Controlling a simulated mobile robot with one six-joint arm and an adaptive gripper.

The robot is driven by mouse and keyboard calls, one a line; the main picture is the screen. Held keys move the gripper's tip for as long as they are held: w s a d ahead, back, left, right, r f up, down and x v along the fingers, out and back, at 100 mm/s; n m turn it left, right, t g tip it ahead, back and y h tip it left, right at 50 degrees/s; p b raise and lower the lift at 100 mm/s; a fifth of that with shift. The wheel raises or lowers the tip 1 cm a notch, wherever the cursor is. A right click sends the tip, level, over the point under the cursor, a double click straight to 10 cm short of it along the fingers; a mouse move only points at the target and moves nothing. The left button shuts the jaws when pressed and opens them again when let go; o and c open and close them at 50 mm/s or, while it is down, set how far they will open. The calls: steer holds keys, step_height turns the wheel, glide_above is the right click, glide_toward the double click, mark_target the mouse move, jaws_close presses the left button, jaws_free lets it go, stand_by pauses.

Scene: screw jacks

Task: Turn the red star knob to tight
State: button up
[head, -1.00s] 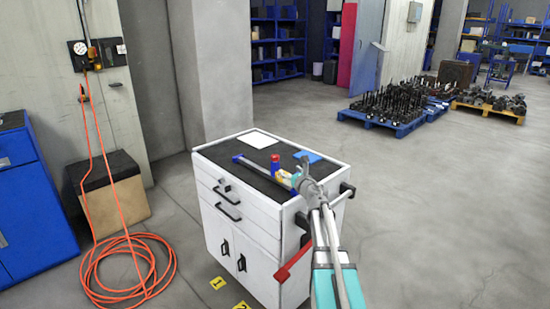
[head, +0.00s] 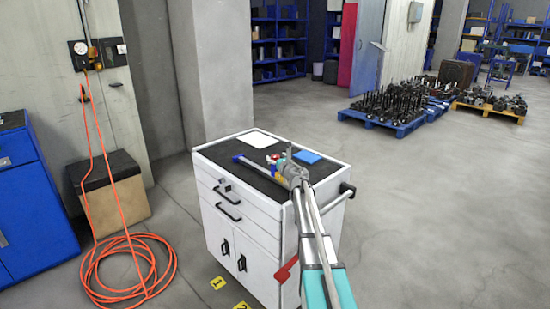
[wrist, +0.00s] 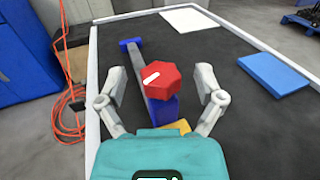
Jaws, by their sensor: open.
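The red star knob (wrist: 161,80) shows in the wrist view, with a white mark on its top. It sits above a blue part of a clamp-like fixture whose grey bar (wrist: 146,62) runs back to a blue end piece. My gripper (wrist: 161,88) is open, with one finger to the left of the knob and one to the right, both apart from it in the picture.
The fixture lies on the dark top of a white drawer cart (head: 240,208) with a raised rim. A white sheet (head: 254,140) and a blue block (head: 307,156) lie on the top. An orange hose (head: 130,265) is coiled on the floor at left.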

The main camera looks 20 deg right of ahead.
steer(key=shift+w, duration=0.45)
steer(key=c, duration=1.1)
steer(key=shift+a, duration=0.15)
steer(key=shift+c, duration=0.4)
